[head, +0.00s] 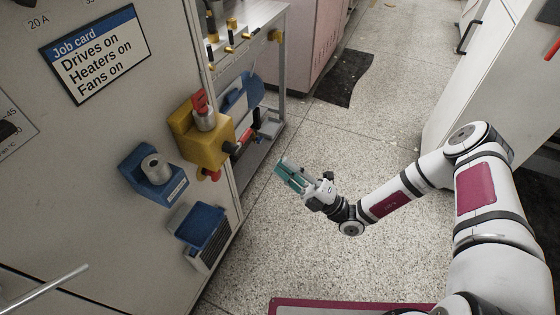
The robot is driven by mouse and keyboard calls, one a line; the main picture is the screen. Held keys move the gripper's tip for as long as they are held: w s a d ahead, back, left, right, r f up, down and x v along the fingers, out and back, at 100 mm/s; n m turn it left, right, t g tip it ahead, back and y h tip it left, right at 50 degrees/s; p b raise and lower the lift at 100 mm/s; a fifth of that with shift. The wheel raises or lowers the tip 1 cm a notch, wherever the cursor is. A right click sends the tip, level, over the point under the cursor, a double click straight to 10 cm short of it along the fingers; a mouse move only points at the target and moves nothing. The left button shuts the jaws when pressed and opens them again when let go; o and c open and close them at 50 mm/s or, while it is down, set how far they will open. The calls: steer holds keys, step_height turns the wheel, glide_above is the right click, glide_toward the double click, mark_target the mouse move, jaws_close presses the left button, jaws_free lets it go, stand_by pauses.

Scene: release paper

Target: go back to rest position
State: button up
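My gripper (289,174) shows in the head view near the middle of the picture, with teal fingers pointing up and left. My white arm reaches to it from the right, bent at the elbow. The gripper is in the air over the speckled floor, to the right of the cabinet front and apart from it. I see no object clearly held in it. The fingers are small here and seen at an angle, so I cannot tell whether they are open or shut.
A grey cabinet (95,155) at left carries a job card (95,55), a yellow box (203,140) with a red tag, and blue holders (152,178). A metal shelf frame (279,75) stands behind. A white cabinet (475,75) is at right. The floor (385,125) between is mostly clear.

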stand_by(0.5)
steer(key=s+d+r+n+g+h, duration=0.2)
steer(key=s+r+n+g+h, duration=0.6)
steer(key=n, duration=0.5)
steer(key=s+d+r+n+g+h, duration=0.35)
steer(key=s+r+n+g, duration=0.25)
steer(key=r+n+g, duration=0.55)
steer(key=s+d+r+n+t+h, duration=0.4)
steer(key=s+d+n+t+h, duration=0.2)
steer(key=s+d+n, duration=0.15)
steer(key=s+d+r+n+t+h, duration=0.3)
steer(key=s+d+n+t+h, duration=0.3)
steer(key=s+d+n, duration=0.15)
step_height(320, 180, up, 20)
steer(key=t+p, duration=0.3)
steer(key=p, duration=1.4)
steer(key=shift+n+p, duration=0.35)
steer(key=shift+n, duration=0.1)
